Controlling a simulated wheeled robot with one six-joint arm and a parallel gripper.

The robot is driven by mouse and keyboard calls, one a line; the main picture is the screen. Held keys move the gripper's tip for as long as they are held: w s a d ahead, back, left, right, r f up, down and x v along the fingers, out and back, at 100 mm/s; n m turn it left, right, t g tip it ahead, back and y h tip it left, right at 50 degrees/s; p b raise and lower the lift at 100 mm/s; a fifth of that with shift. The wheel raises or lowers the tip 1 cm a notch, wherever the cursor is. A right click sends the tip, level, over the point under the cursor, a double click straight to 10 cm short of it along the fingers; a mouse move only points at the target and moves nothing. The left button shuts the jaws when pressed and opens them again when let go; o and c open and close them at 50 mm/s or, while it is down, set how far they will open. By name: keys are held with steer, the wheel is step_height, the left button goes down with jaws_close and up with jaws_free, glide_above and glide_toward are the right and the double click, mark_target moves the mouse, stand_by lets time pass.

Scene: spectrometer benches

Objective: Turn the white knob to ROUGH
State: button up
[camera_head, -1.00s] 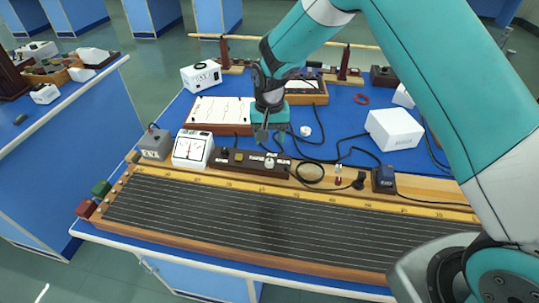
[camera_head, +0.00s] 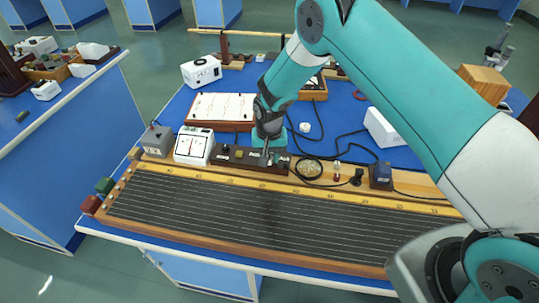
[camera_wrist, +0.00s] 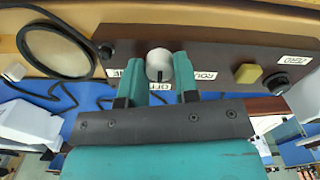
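The white knob (camera_wrist: 159,62) is on a dark wooden box (camera_wrist: 220,53), between my gripper's two teal fingers in the wrist view. Printed labels lie around it: OFF in the middle, the ROUGH label (camera_wrist: 205,75) to the right and the FINE label (camera_wrist: 115,78) to the left, partly covered by the fingers. A dark mark on the knob seems to face OFF. My gripper (camera_wrist: 159,68) has one finger close on each side of the knob; whether they touch it I cannot tell. In the head view my gripper (camera_head: 265,157) is down at the box and hides the knob.
A yellow button (camera_wrist: 248,74) is on the same box. A white meter (camera_head: 194,147) and a grey box (camera_head: 157,141) stand to the left. The long wire board (camera_head: 250,218) runs in front.

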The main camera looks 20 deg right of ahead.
steer(key=shift+c, duration=1.4)
steer(key=n+b, duration=0.3)
steer(key=shift+f+n, duration=0.15)
steer(key=shift+n, duration=0.25)
steer(key=n+b, duration=0.2)
steer(key=n, duration=0.2)
steer(key=shift+n, duration=0.3)
steer(key=shift+n+b, duration=0.65)
steer(key=shift+n, duration=1.15)
steer(key=shift+r, duration=0.2)
steer(key=o, duration=0.9)
